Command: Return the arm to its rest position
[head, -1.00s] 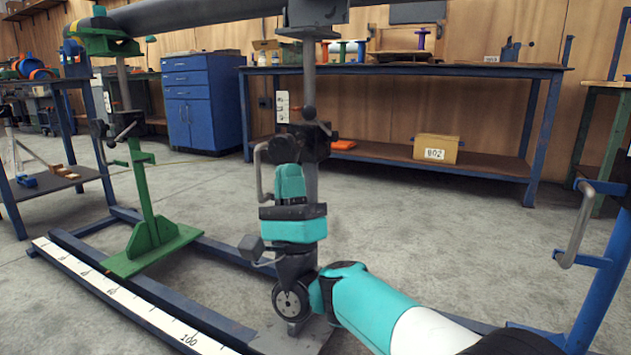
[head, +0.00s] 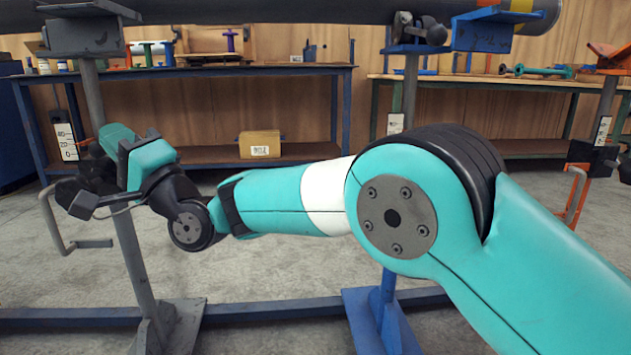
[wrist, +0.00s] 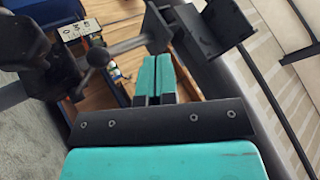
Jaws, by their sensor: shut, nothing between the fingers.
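My teal arm stretches from the right edge of the head view to the left, bent at a large joint. My gripper (head: 116,136) is at the left end, in front of a grey-post stand (head: 133,255). In the wrist view, the two teal fingers (wrist: 155,76) lie together with nothing between them. The stand's dark clamp and crank parts (wrist: 98,57) appear close beyond the fingers. I cannot tell whether the gripper touches the stand. The long dark pipe (head: 300,12) runs across the top of the head view, above my gripper.
A crank handle (head: 60,225) juts out below my gripper. A blue stand (head: 385,310) is behind my arm, and a blue rail (head: 270,310) runs along the floor. A workbench (head: 215,72) with a yellow box (head: 259,144) on its shelf stands behind. Open concrete floor lies between.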

